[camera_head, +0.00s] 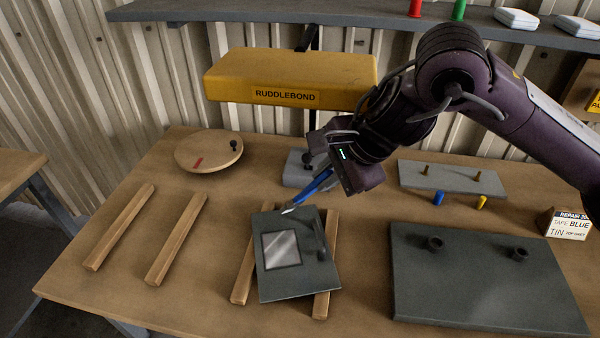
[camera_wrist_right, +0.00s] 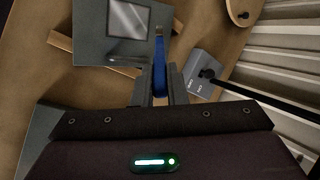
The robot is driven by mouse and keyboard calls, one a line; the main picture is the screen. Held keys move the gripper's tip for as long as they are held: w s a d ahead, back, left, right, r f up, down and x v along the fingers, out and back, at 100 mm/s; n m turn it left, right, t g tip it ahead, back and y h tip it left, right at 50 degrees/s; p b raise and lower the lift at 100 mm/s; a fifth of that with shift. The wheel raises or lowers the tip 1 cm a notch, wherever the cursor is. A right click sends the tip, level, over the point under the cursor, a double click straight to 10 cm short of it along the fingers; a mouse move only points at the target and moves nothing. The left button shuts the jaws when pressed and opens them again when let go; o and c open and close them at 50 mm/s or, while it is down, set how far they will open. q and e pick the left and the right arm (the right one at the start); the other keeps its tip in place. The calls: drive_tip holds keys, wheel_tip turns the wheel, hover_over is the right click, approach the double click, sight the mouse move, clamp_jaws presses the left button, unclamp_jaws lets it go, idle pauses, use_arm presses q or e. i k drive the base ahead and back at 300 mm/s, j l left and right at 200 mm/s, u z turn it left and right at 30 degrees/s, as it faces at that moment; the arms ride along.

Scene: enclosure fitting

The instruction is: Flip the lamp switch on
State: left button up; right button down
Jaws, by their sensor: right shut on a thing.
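The lamp has a yellow hood (camera_head: 290,78) marked RUDDLEBOND, on a dark post above a grey base (camera_head: 297,172). In the right wrist view the lamp base (camera_wrist_right: 198,66) carries a dark switch or post foot (camera_wrist_right: 208,74) and small lettering; the switch position cannot be told. My right gripper (camera_head: 329,180) is shut on a blue-handled tool (camera_head: 315,187) with a pale tip, just right of and in front of the base. The tool (camera_wrist_right: 159,66) also shows between the fingers in the right wrist view. My left gripper is not in view.
A grey panel (camera_head: 300,283) with a pale window lies on wooden strips (camera_head: 242,275) below the tool. A round board (camera_head: 190,152) stands left, a pegged plate (camera_head: 445,177) right. A large dark panel (camera_head: 480,290) is front right.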

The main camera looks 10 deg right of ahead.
sight(306, 158)
drive_tip(key=k, duration=1)
